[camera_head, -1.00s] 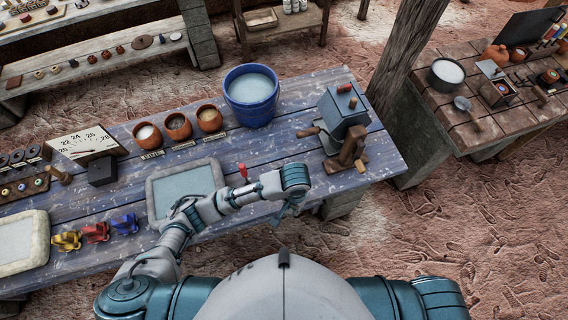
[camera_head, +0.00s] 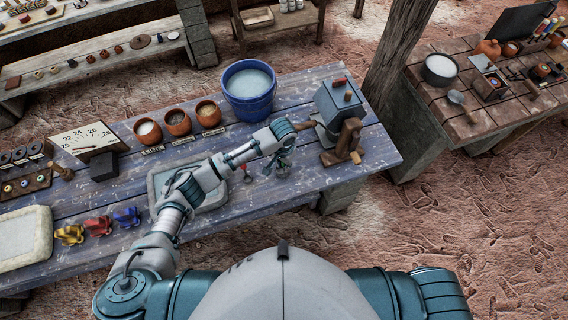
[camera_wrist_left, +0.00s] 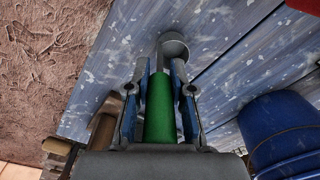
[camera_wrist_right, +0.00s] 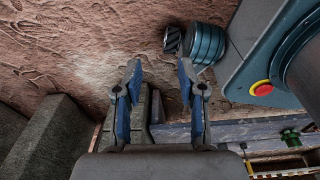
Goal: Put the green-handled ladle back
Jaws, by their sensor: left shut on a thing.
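The green-handled ladle (camera_wrist_left: 160,108) is in my left gripper (camera_wrist_left: 160,78), whose fingers close on its green handle from both sides. Its grey round bowl (camera_wrist_left: 172,45) points away from the wrist, over the blue table. Whether the bowl touches the table is unclear. In the head view my left gripper (camera_head: 281,163) is over the table, between the grey tray and the blue-grey box device; the ladle is mostly hidden there. My right gripper (camera_wrist_right: 159,75) is open and empty in its wrist view, away from the ladle, and does not show in the head view.
A blue bucket (camera_head: 249,84) stands behind my left forearm. Several labelled clay pots (camera_head: 177,123) stand left of it. The box device (camera_head: 340,105) and a wooden stand (camera_head: 346,142) are right of the gripper.

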